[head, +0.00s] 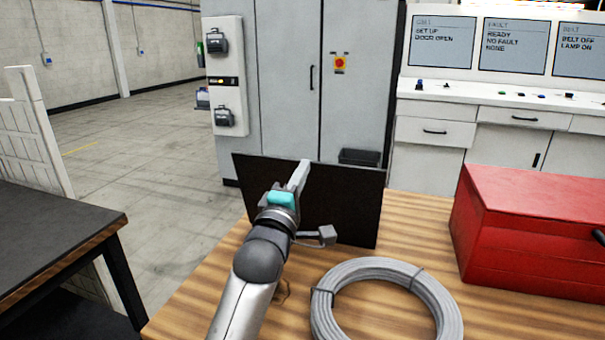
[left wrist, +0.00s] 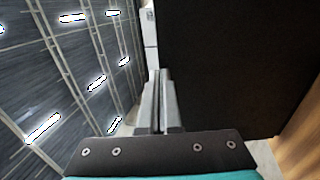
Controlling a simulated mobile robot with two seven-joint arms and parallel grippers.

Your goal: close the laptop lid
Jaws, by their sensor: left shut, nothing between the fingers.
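The laptop's lid (head: 345,205) is a dark, plain panel standing up near the far edge of the wooden table in the head view. No keyboard or base shows on the near side; the base is hidden. My left gripper (head: 303,166) is in front of the lid, its fingertips near the lid's top edge. In the left wrist view the left gripper's fingers (left wrist: 163,80) are together and empty, and the dark lid (left wrist: 230,65) fills the right side close beside them. I cannot tell whether they touch it. My right gripper is not in view.
A coil of grey cable (head: 329,308) lies on the wooden table (head: 420,235) in front of the lid. A small grey block (head: 327,235) sits just below the lid. A red toolbox (head: 530,235) stands at right. A dark table (head: 50,235) is at left, across a floor gap.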

